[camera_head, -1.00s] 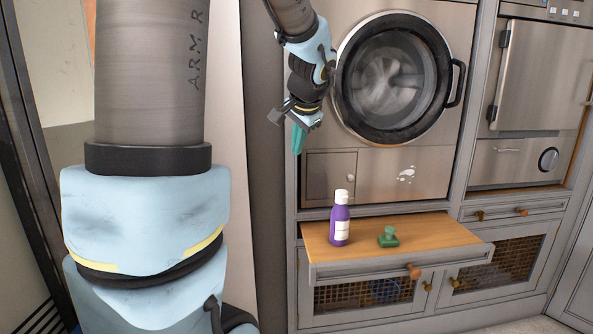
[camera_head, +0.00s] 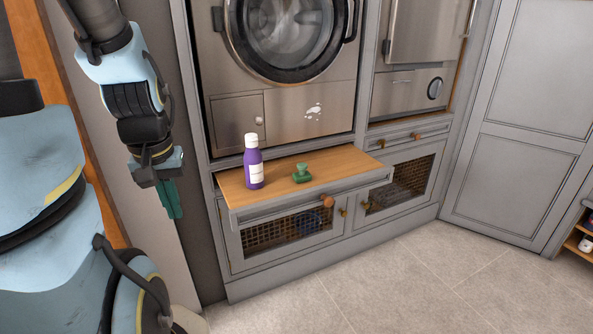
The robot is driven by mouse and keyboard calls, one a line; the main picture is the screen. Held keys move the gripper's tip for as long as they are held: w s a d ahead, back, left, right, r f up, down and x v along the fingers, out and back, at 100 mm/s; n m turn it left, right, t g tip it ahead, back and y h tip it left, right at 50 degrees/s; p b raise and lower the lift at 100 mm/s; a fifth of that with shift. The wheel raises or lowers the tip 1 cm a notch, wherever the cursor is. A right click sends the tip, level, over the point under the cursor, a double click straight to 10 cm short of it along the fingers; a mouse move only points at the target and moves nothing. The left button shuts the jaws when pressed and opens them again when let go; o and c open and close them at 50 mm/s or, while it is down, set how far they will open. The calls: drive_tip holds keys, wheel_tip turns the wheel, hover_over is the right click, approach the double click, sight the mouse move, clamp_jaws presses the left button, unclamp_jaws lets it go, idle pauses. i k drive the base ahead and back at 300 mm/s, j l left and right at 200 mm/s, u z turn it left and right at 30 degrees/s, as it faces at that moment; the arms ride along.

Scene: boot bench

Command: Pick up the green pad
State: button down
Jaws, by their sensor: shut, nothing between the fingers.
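A small green object with a knob-like top (camera_head: 301,174), which looks like the green pad, stands on the wooden surface of the pulled-out drawer (camera_head: 345,166), just right of a purple bottle. My gripper (camera_head: 172,205) hangs at the left of the view, pointing down, with teal fingers. It is shut and empty. It is well to the left of the green pad and touches neither the pad nor the drawer.
The purple bottle (camera_head: 254,163) with a white cap stands upright on the drawer, left of the pad. A washing machine (camera_head: 285,90) is behind and above the drawer. Cabinet doors with mesh panels (camera_head: 285,228) are below. The tiled floor (camera_head: 420,280) in front is clear.

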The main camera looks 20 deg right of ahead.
sight(303, 175)
drive_tip(key=i+l+u, duration=0.1)
drive_tip(key=i+l, duration=0.6)
drive_tip(key=i, duration=0.1)
